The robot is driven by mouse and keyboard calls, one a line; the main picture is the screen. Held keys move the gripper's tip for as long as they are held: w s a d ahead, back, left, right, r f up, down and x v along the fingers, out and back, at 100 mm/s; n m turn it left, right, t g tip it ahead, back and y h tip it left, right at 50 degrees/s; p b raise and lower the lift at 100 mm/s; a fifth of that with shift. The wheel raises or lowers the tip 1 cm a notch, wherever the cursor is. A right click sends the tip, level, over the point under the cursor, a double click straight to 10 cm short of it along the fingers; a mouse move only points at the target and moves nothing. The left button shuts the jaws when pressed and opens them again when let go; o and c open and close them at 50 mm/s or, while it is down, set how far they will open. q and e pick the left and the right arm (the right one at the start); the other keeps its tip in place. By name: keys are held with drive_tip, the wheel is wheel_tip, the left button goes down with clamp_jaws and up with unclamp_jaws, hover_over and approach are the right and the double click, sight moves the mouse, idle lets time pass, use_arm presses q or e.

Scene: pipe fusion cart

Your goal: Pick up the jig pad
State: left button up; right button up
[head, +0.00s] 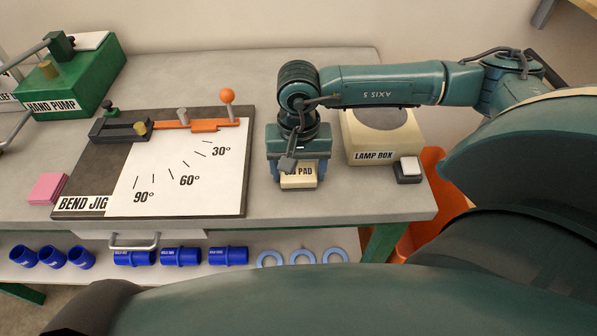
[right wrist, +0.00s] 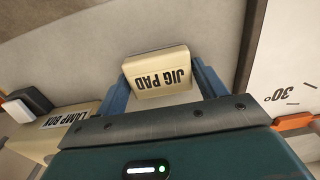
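The jig pad (head: 299,180) is a small cream block with a black label. It stands on the grey bench top, right of the bend jig board (head: 225,185). My right gripper (head: 298,172) points down over it and hides part of the label. In the right wrist view the jig pad (right wrist: 160,72) lies between the two blue fingers of my right gripper (right wrist: 165,85), one on each side. The fingers are wide apart, with a thin gap visible at the pad's right side. My left gripper is not in view.
The lamp box (head: 382,150) and a small black-and-white block (head: 408,170) stand close to the right. A pink block (head: 47,188) and the green hand pump (head: 75,88) are at the left. Blue couplers (head: 181,256) and pale rings (head: 302,257) lie on the lower shelf.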

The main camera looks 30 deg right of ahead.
drive_tip(key=c, duration=0.6)
drive_tip(key=shift+r, duration=0.1)
wheel_tip(320, 180, up, 10)
drive_tip(key=shift+f+b, duration=0.1)
drive_tip(key=shift+b, duration=0.45)
drive_tip(key=o, duration=0.3)
drive_tip(key=shift+c, duration=1.1)
